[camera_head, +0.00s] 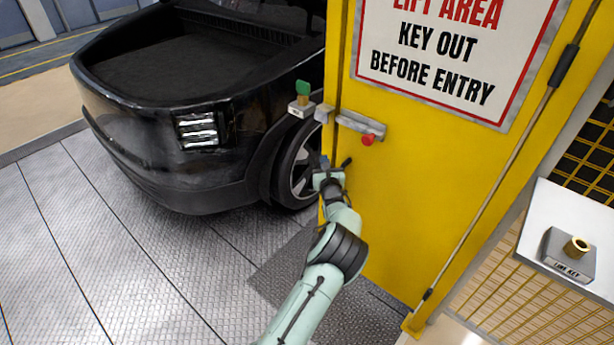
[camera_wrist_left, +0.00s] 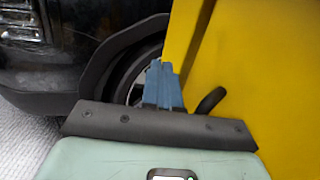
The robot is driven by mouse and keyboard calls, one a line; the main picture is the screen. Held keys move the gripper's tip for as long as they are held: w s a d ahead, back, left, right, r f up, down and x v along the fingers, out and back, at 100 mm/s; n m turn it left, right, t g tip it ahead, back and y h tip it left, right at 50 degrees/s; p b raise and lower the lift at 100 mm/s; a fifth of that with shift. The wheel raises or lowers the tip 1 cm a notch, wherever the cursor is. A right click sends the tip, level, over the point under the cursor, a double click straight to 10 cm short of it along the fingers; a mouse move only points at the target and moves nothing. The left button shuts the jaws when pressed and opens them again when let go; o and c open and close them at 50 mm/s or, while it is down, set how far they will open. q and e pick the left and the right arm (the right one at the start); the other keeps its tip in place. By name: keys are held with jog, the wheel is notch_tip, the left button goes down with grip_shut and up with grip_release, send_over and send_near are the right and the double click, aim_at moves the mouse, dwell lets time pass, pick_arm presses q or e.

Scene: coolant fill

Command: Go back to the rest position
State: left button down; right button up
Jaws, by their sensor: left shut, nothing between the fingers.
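My left gripper (camera_head: 325,164) is in front of the car's front wheel, beside the left edge of the yellow gate (camera_head: 425,185) and below its latch. Its blue fingers (camera_wrist_left: 163,86) are together in the left wrist view, with nothing between them. The gate edge stands just right of the fingers there, and the black car (camera_wrist_left: 60,60) is behind them. My right gripper is in neither view.
A grey latch bar (camera_head: 348,123) with a red knob (camera_head: 368,139) is on the gate. A green-headed key (camera_head: 302,88) stands in a grey block left of it. A lock box (camera_head: 567,262) with a brass socket sits on a white shelf at right. Tread-plate floor (camera_head: 90,250) is clear at left.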

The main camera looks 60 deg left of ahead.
pick_arm(q)
jog(key=s+d, duration=0.2)
jog(key=s, duration=0.4)
jog(key=shift+s, duration=0.3)
jog(key=shift+d+f, duration=0.1)
jog(key=shift+f, duration=0.1)
jog(key=s+d+f+n+g+h+p, duration=0.1)
jog(key=s+d+f+n+g+h, duration=0.25)
jog(key=s+f, duration=0.4)
jog(key=s+d+f+n+g+h+p, duration=0.2)
jog(key=s+d+f+n+g, duration=0.2)
jog(key=f, duration=0.6)
jog(key=s+d+f+n+g+h+p, duration=0.1)
jog(key=s+d+f+n+g+h, duration=0.2)
jog(key=d, duration=0.4)
jog(key=s+d+f+n+h+p, duration=0.1)
jog(key=s+d+f+n+h, duration=0.15)
jog(key=s+d+f, duration=0.45)
jog(key=s+d+r+n+h+p, duration=0.1)
jog(key=s+d+n+h, duration=0.1)
jog(key=d, duration=0.8)
jog(key=s+d+r+n+t+h+p, duration=0.1)
jog(key=s+d+n+h, duration=0.1)
jog(key=d+n, duration=0.5)
jog(key=s+d+r+n+h+p, duration=0.1)
jog(key=d+n+h, duration=0.3)
jog(key=d, duration=0.8)
jog(key=shift+s+d+r+n+h+p, duration=0.3)
jog(key=shift+s+d+r+n+p, duration=0.1)
jog(key=shift+n+p, duration=0.25)
